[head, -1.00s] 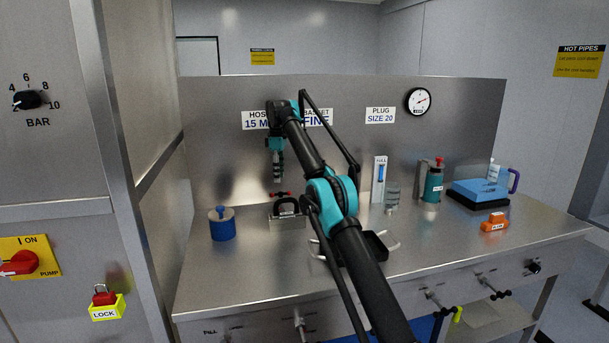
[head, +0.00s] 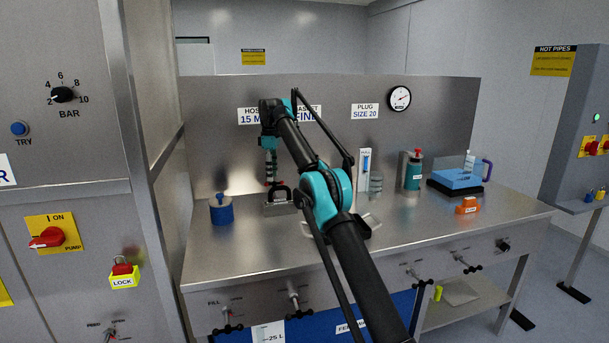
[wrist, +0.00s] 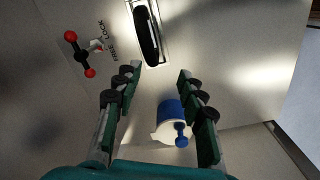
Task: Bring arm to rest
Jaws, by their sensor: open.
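My arm (head: 355,255) reaches forward over the steel bench, bent at a teal elbow joint. My gripper (head: 269,183) points down, open and empty, in front of the back panel. It appears just above a block with a black handle (head: 280,197), partly overlapping it in the head view; the gap is hard to judge. In the wrist view, the open fingers (wrist: 158,72) have nothing between their tips.
The blue pot (head: 221,212) stands left on the bench (head: 230,255). A dark tray (head: 355,228) is partly behind my arm. A control cabinet (head: 65,160) borders the left. Valve handles (head: 293,300) protrude in front.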

